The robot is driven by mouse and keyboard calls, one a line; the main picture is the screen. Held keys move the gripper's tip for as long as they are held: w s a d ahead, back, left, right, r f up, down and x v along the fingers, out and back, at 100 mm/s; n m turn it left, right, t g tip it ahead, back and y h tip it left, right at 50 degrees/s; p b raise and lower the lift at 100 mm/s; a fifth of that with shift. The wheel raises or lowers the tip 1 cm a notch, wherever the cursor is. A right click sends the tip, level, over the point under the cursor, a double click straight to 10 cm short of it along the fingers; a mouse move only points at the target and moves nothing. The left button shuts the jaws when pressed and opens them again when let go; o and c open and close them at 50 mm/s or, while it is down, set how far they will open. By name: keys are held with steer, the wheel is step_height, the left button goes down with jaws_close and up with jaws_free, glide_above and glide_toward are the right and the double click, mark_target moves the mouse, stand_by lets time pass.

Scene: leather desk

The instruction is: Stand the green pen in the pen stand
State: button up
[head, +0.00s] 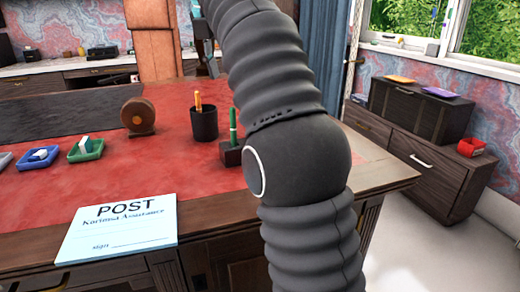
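The green pen (233,126) stands upright in a small dark block (230,157) on the red leather desktop. My arm hides the right part of the block. A black cup (204,125), which looks like the pen stand, is just left of the block and a little farther back. Orange-yellow pencils (198,101) stick up from the cup. The green pen is outside this cup. My arm fills the middle and right of the head view and rises out at the top.
A round wooden item (138,116) stands left of the cup. Green (98,153) and blue (50,162) trays hold small items farther left. A POST paper (118,238) lies at the desk's front edge. Red leather between paper and cup is clear. A cabinet (430,160) stands right.

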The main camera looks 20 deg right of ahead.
steer(key=s+d+f+m+t+y, duration=0.2)
steer(key=s+f+m+t, duration=0.1)
steer(key=s+f+m, duration=2.4)
step_height(320, 180, down, 4)
steer(key=shift+s+d+r+m, duration=0.2)
steer(key=shift+s+m, duration=0.15)
steer(key=shift+m, duration=0.15)
